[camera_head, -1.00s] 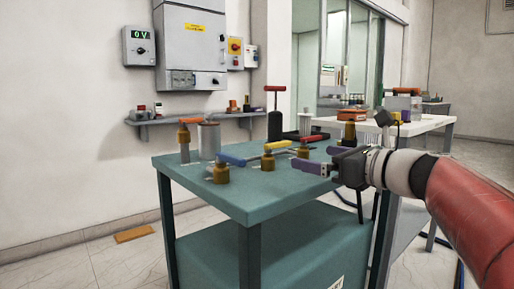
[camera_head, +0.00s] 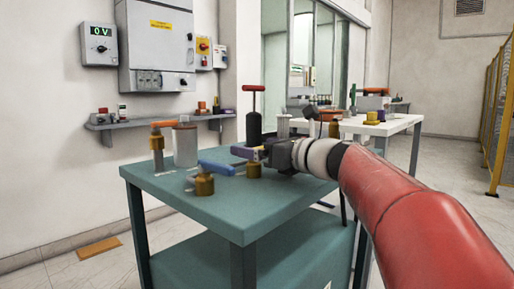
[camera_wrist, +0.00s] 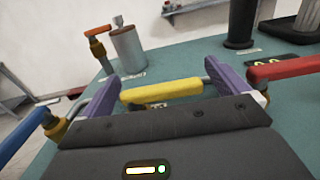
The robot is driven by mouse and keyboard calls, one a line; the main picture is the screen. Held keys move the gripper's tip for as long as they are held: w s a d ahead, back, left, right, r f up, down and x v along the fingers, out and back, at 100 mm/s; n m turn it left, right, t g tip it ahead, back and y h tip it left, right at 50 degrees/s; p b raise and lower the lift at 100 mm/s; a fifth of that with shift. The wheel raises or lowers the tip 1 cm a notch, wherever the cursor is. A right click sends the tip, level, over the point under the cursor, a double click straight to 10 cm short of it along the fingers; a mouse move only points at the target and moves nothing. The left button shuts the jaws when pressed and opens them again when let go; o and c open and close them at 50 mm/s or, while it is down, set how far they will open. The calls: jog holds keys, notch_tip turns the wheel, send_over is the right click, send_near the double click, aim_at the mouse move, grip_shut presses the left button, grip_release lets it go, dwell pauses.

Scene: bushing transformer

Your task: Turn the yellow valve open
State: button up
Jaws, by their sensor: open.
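The yellow valve has a yellow bar handle (camera_wrist: 162,91) that lies between the two purple fingers of my gripper (camera_wrist: 168,85) in the wrist view. The fingers are apart, one near each end of the handle, and I cannot tell whether they touch it. In the head view my gripper (camera_head: 255,152) is over the green table, and its fingers and wrist hide most of the yellow handle. A brass valve body (camera_head: 254,169) shows just below the gripper.
On the green table (camera_head: 262,205) a blue-handled valve (camera_head: 215,168) stands to the left, with an orange-handled valve (camera_head: 158,140) and a grey cylinder (camera_head: 185,146) behind. A red handle (camera_wrist: 286,69) is close to the right finger. A black pump with a red T-handle (camera_head: 254,115) stands behind.

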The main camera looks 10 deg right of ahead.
jog(key=shift+w+a, duration=0.25)
jog(key=shift+w, duration=0.1)
jog(key=c, duration=1.4)
